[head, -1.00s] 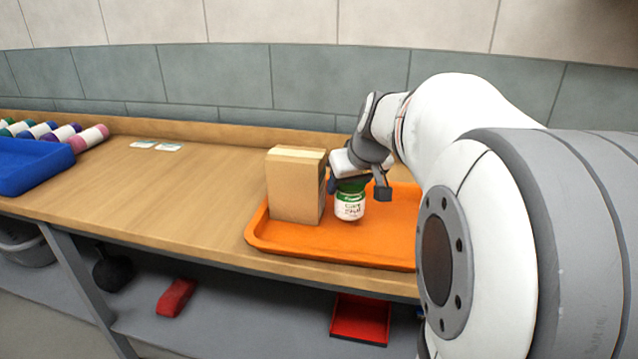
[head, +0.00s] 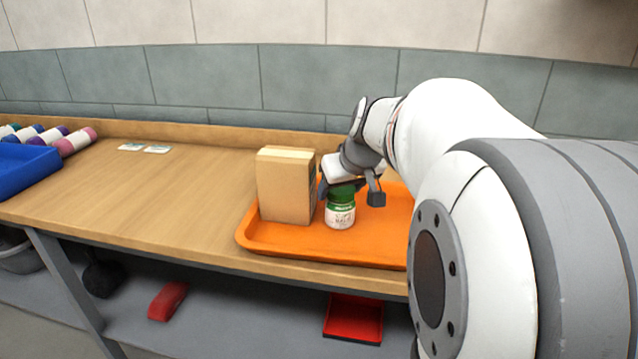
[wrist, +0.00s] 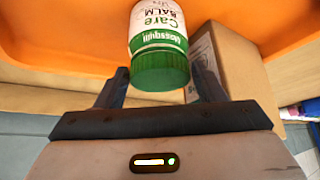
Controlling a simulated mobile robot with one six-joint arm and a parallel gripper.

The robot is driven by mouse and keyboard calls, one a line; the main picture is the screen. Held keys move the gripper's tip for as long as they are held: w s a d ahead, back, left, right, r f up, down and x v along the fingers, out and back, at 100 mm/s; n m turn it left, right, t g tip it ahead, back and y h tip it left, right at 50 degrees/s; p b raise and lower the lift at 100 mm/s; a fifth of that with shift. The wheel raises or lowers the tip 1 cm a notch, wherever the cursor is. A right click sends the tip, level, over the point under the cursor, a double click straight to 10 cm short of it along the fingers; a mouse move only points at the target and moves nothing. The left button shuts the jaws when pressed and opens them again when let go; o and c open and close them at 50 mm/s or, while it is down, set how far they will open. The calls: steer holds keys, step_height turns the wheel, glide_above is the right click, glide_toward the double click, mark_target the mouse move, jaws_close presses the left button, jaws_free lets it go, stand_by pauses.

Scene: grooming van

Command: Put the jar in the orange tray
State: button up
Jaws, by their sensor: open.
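The jar (head: 340,212) is white with a green lid and stands upright in the orange tray (head: 300,240), just right of a cardboard box. My gripper (head: 350,197) is open just above and behind the jar, its fingers apart near the lid. In the wrist view the jar (wrist: 158,42) shows between and beyond the two fingertips (wrist: 160,88), with a gap on each side of the lid. The orange tray (wrist: 50,40) fills the background there. My arm hides the tray's right part in the head view.
The cardboard box (head: 284,188) stands in the tray, close to my left finger.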

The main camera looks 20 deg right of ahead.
steer(key=p+v, duration=0.1)
steer(key=v, duration=0.9)
steer(key=s+a+f+g+p, duration=0.2)
steer(key=s+a+g+p, duration=0.2)
steer(key=s+a+p, duration=0.9)
steer(key=shift+f+p, duration=0.4)
steer(key=shift+p, duration=0.45)
steer(key=shift+s+f, duration=0.15)
steer(key=shift+f, duration=0.15)
steer(key=shift+c, duration=0.2)
